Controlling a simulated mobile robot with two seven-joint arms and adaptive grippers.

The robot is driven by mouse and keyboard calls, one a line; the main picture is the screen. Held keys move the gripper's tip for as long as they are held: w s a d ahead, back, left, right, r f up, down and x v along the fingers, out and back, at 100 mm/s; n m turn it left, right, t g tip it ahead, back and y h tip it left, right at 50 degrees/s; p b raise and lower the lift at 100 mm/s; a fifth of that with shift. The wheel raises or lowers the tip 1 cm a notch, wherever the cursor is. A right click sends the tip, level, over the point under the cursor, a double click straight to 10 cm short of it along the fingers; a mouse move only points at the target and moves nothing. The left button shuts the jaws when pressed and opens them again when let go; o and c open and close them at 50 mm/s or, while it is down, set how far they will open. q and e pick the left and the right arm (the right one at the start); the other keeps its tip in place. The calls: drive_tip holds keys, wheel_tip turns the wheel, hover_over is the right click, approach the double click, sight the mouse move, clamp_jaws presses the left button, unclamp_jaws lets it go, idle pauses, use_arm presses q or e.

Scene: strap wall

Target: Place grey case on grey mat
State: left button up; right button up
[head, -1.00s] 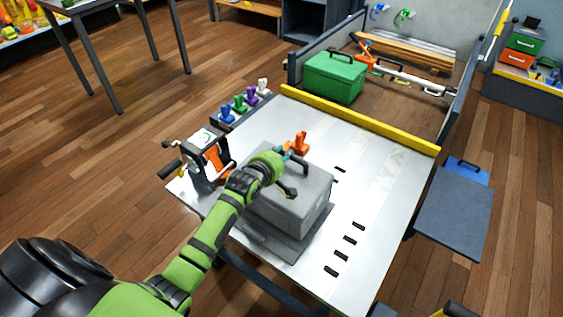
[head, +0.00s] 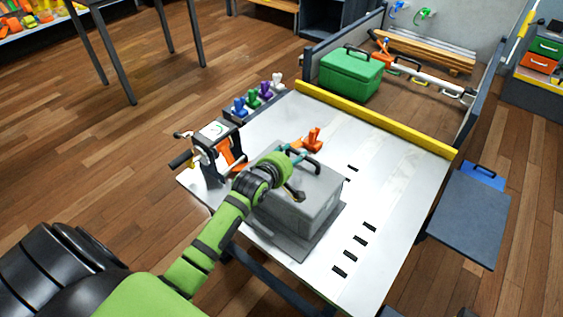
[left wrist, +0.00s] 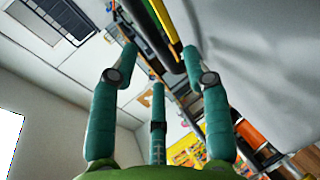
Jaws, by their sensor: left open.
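The grey case (head: 308,212) stands upright on the table in the head view, with a dark handle (head: 310,163) on its lid. The grey mat (head: 292,247) shows under and around the case's lower edges, and the case appears to rest on it. My left gripper (head: 299,154) is open at the case's top, beside the handle; the arm hides part of the lid. In the left wrist view its teal fingers (left wrist: 160,80) are spread, with a dark bar between their tips, probably the handle. Contact cannot be told. My right gripper is not in view.
A strap device with orange parts (head: 218,152) stands left of the case. An orange object (head: 313,139) is just behind it. A yellow bar (head: 370,117) crosses the table before a green case (head: 350,76). The white table (head: 400,190) is mostly clear to the right.

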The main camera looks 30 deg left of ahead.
use_arm(q)
drive_tip(key=p+v, duration=0.1)
drive_tip(key=v, duration=0.9)
drive_tip(key=shift+s+r, duration=0.1)
drive_tip(key=shift+s, duration=0.05)
